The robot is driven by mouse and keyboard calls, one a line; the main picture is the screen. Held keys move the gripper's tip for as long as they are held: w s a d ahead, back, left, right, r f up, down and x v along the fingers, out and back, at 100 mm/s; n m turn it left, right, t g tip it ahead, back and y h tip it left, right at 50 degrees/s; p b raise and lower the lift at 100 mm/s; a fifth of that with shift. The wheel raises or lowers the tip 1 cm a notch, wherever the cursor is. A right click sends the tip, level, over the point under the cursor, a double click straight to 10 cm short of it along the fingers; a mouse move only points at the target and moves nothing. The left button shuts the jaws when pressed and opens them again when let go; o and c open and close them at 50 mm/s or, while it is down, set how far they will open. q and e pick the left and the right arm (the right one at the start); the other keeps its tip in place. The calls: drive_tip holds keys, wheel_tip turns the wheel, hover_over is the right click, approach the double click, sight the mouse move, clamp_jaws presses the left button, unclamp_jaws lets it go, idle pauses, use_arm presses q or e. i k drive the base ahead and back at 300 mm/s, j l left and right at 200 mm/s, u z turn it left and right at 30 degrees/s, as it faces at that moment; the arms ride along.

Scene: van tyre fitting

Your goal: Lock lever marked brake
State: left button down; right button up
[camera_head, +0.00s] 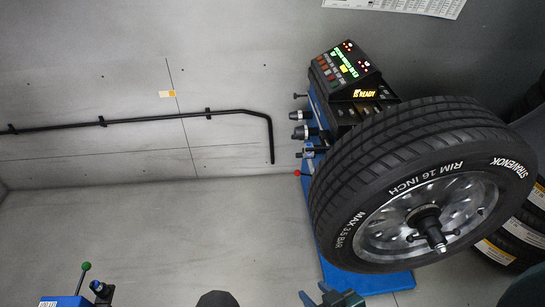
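A short lever with a red ball knob (297,173) sticks out from the left side of the blue wheel balancer, low on its body. Another lever with a green ball knob (86,266) stands on a blue unit at the bottom left. No brake marking is readable on either. My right gripper (316,291) seems to be the dark teal part at the bottom edge, below the balancer and apart from both levers. It is mostly cut off, so its opening is unclear. My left gripper is not visible.
A large tyre on a rim (425,185) is mounted on the balancer, right of the red knob. Its lit panel (345,66) reads READY. A black bent bar (160,119) runs along the wall. Several tyres (525,238) are stacked at right. The floor (190,235) between the levers is clear.

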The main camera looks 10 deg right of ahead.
sight(297, 173)
drive_tip(key=i+j, duration=0.15)
drive_tip(key=i, duration=0.55)
drive_tip(key=i+j+u, duration=0.15)
drive_tip(key=i, duration=0.55)
drive_tip(key=i+z, duration=0.45)
drive_tip(key=i, duration=0.45)
drive_tip(key=z, duration=1.15)
